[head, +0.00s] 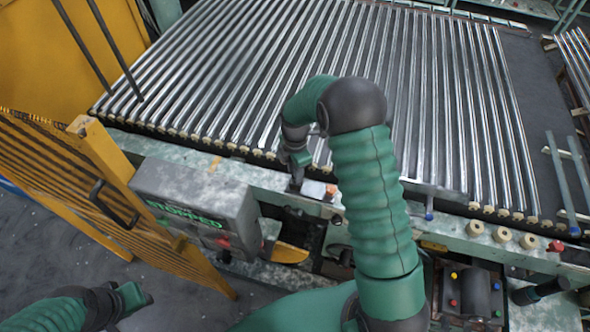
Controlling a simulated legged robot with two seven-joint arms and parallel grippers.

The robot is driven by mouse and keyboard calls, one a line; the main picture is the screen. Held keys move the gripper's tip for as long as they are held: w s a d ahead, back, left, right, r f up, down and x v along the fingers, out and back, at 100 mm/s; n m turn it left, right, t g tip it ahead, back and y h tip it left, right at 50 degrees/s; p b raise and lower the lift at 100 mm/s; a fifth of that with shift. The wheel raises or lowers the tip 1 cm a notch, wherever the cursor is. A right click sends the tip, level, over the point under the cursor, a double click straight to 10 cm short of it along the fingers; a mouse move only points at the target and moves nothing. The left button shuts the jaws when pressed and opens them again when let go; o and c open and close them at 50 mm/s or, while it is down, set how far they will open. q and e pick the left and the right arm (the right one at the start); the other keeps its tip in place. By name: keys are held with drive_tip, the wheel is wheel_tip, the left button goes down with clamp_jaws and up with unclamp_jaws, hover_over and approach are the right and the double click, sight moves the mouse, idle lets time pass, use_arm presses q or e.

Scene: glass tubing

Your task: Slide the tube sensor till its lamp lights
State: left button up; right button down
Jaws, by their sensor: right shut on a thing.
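The tube sensor (314,189) looks like a small pale block on the rail along the near edge of the tube bed. My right gripper (297,180) points down at its left end and is shut on it. A small orange patch (331,189) shows at the block's right end; I cannot tell whether it is the lamp or whether it is lit. Several glass tubes (250,80) lie side by side on the bed behind the rail. My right arm hides part of the rail and tubes. My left gripper (132,298) is low at the left, away from the sensor; its jaw opening is unclear.
A grey box reading "STOPPED" (195,205) stands just left of the sensor. A yellow slatted guard (110,190) is open at the left. A panel with coloured buttons (470,290) is at lower right. Cream rollers (502,235) line the bed's near edge.

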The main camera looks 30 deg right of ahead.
drive_tip(key=shift+d+r, duration=0.1)
drive_tip(key=shift+r, duration=0.05)
drive_tip(key=shift+s+d, duration=0.1)
drive_tip(key=shift+d, duration=0.05)
drive_tip(key=c, duration=1.5)
unclamp_jaws()
drive_tip(key=o, duration=0.3)
drive_tip(key=shift+s, duration=0.15)
